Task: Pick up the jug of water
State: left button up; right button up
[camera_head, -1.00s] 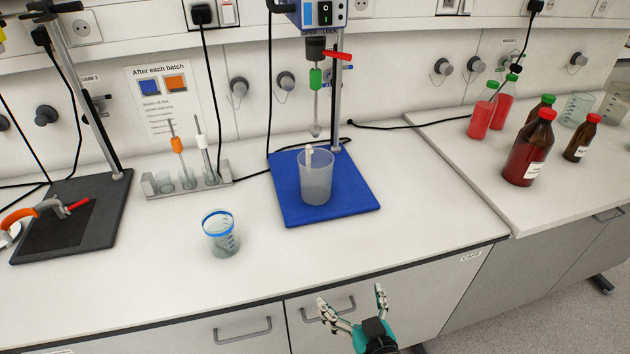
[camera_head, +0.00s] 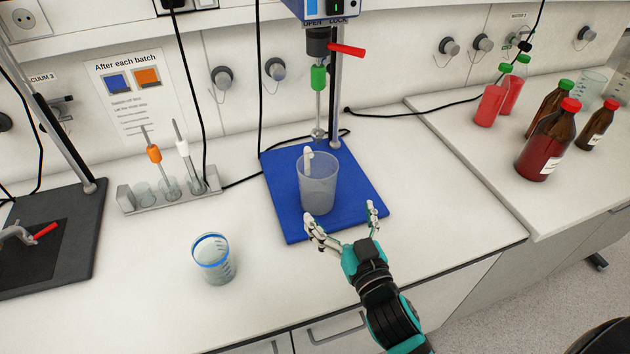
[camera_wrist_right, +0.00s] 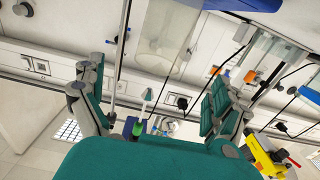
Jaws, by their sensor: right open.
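A translucent grey jug (camera_head: 317,190) stands upright on the blue mat, below the stirrer. A white piece shows at its rim; I cannot make out a water level in it. My right gripper (camera_head: 344,216) is open and empty, just in front of the jug at the mat's front edge, its fingers spread and pointing toward it. In the right wrist view the jug (camera_wrist_right: 168,38) shows large at the top, ahead of and between the open fingers (camera_wrist_right: 153,92). A smaller clear beaker with a blue rim (camera_head: 214,262) stands to the left on the counter. My left gripper is not in view.
The stirrer's shaft with a green collar (camera_head: 319,78) hangs just behind the jug on its stand. The blue mat (camera_head: 285,222) lies under the jug. A probe rack (camera_head: 165,198) stands left. Red-filled bottles (camera_head: 545,145) stand right. The counter between the beaker and mat is clear.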

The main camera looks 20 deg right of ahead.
aim_at(325, 188)
jog(key=w+p, duration=0.1)
jog(key=w, duration=0.4)
jog(key=shift+w+a+r, duration=0.1)
jog(key=shift+w+r, duration=0.05)
jog(key=shift+w, duration=0.25)
jog(key=w+p, duration=0.1)
jog(key=w, duration=0.2)
jog(key=shift+a, duration=0.1)
jog(key=w, duration=0.1)
jog(key=w+p, duration=0.1)
jog(key=w, duration=0.1)
jog(key=shift+w+a+f, duration=0.15)
jog(key=shift+w+f, duration=0.05)
jog(key=shift+w, duration=0.1)
jog(key=shift+w+f, duration=0.1)
jog(key=shift+w, duration=0.4)
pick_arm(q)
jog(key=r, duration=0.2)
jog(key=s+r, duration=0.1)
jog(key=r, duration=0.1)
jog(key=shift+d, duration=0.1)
pick_arm(e)
jog(key=shift+s, duration=0.1)
jog(key=shift+c, duration=0.9)
jog(key=c, duration=1.3)
jog(key=shift+c, duration=0.2)
